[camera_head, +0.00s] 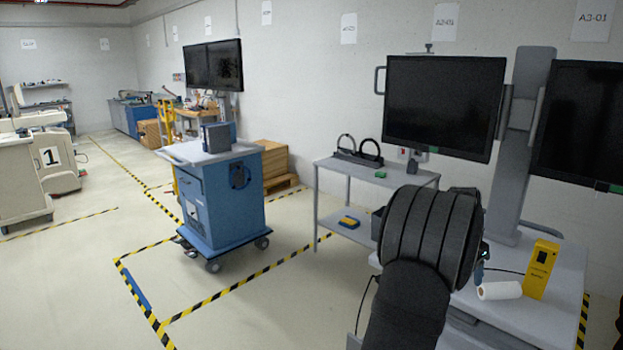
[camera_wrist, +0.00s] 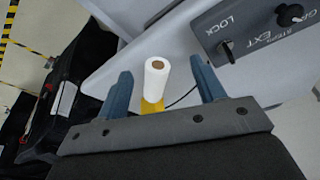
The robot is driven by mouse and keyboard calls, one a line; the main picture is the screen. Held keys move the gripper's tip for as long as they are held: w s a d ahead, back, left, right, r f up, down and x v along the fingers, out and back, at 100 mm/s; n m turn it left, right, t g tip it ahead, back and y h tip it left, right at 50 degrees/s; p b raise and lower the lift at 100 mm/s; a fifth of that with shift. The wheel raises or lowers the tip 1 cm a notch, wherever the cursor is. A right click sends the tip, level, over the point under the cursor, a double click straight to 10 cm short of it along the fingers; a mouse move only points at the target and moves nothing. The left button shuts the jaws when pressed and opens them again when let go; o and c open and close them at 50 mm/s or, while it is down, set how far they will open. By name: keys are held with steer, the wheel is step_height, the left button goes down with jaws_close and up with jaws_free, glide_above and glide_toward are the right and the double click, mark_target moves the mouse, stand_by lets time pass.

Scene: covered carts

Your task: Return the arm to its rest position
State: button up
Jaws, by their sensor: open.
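My gripper (camera_wrist: 162,76) shows in the wrist view with its two blue fingers spread apart and nothing held between them. A white roll (camera_wrist: 154,85) and part of a yellow box (camera_wrist: 152,108) appear in the gap between the fingers, on the surface beyond. In the head view my dark arm reaches up from the bottom, and its thick black wrist hides most of the gripper. A blue part shows just right of the wrist, close to the white roll (camera_head: 499,290) lying on a grey cart top (camera_head: 470,303). The yellow box (camera_head: 540,270) stands upright beside the roll.
Two dark monitors (camera_head: 443,107) (camera_head: 585,125) stand above the cart. A grey panel (camera_wrist: 255,35) with a knob and switch shows in the wrist view. A grey shelf cart (camera_head: 345,172) stands behind my arm; a blue cart (camera_head: 225,200) is left. Floor between is open.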

steer(key=w+a+f+n, duration=0.1)
steer(key=a+f+n, duration=0.1)
steer(key=a, duration=0.8)
steer(key=w+a+f+n+t+y, duration=0.1)
steer(key=a+f+n, duration=0.2)
steer(key=a, duration=0.8)
steer(key=w+a+f+n, duration=0.2)
steer(key=a+f+n, duration=0.1)
steer(key=a, duration=0.7)
steer(key=shift+a+f+t+y, duration=0.3)
steer(key=shift+t, duration=0.1)
